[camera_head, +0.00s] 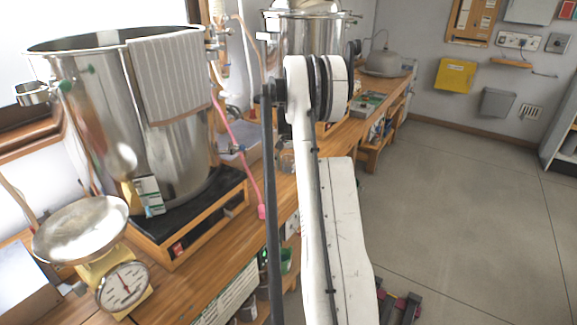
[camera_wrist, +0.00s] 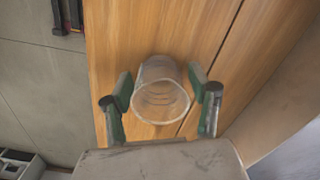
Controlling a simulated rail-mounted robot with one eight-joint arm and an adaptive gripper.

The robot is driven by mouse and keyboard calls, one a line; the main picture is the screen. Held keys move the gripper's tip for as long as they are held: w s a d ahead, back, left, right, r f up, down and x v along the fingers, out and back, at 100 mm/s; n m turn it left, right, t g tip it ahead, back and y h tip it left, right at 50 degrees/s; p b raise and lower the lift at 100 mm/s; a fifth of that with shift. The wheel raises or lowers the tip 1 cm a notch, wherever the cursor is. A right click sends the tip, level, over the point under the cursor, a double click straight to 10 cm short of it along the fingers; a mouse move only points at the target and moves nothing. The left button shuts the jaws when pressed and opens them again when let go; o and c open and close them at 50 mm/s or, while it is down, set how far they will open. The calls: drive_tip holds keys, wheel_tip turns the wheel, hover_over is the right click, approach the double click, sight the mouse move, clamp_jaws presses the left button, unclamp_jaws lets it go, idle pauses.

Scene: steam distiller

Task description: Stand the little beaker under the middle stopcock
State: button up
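The little beaker (camera_wrist: 160,92) is clear glass and stands on the wooden counter in the wrist view, its open rim towards the camera. My gripper (camera_wrist: 160,84) has its green-padded fingers apart, one on each side of the beaker. Narrow gaps seem to show between the pads and the glass. In the head view a small clear glass vessel (camera_head: 287,160) shows beside my arm, partly hidden; my gripper is hidden there.
A large steel vessel (camera_head: 165,150) on a wood-framed black base and a scale (camera_head: 122,285) stand on the counter (camera_head: 190,290) at left. A pink tube (camera_head: 243,165) hangs beside them. Another steel vessel (camera_head: 300,35) stands behind my arm. Open floor (camera_head: 470,200) lies right.

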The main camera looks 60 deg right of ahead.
wheel_tip(320, 180, up, 11)
drive_tip(key=p, duration=0.1)
drive_tip(key=shift+r+p, duration=0.2)
drive_tip(key=shift+p, duration=0.1)
drive_tip(key=shift+o, duration=0.5)
drive_tip(key=shift+r, duration=0.5)
